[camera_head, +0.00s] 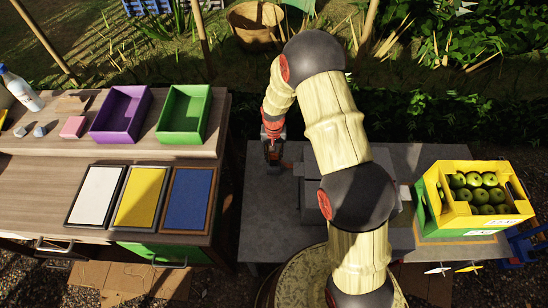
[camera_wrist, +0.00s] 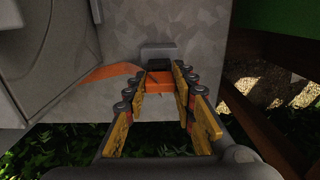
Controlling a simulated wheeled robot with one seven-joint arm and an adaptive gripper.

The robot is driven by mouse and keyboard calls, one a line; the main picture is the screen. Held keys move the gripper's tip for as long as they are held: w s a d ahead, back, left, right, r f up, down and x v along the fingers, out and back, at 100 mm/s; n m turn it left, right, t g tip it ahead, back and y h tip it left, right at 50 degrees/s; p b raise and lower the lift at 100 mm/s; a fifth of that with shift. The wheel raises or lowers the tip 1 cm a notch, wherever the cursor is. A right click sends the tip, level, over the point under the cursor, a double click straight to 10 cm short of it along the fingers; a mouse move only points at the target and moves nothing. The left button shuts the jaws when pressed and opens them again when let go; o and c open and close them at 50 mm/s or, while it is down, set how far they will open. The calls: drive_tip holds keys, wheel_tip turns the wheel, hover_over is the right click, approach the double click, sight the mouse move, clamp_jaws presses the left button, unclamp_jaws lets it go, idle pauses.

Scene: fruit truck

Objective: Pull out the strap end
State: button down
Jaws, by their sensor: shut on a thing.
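An orange strap (camera_wrist: 108,72) lies on a grey surface in the wrist view, and its end reaches between my fingers. My gripper (camera_wrist: 162,76) is shut on the strap end, with its yellow-padded fingers on either side of it. A small grey block with a dark slot (camera_wrist: 158,50) stands just beyond the fingertips; I cannot tell whether the strap passes through it. In the head view my gripper (camera_head: 272,152) is low over the grey table (camera_head: 262,215), left of a grey box-like object (camera_head: 312,190) partly hidden by my arm.
A yellow-green crate (camera_head: 445,213) of green apples stands on the table's right. At left, a wooden bench (camera_head: 30,180) holds a purple tray (camera_head: 120,115), a green tray (camera_head: 184,115), a bottle (camera_head: 20,90) and coloured panels. The grey table's front left is clear.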

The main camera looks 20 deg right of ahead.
drive_tip(key=shift+r+p, duration=0.45)
drive_tip(key=shift+r, duration=0.2)
drive_tip(key=shift+r+p, duration=2.05)
drive_tip(key=shift+r, duration=1.1)
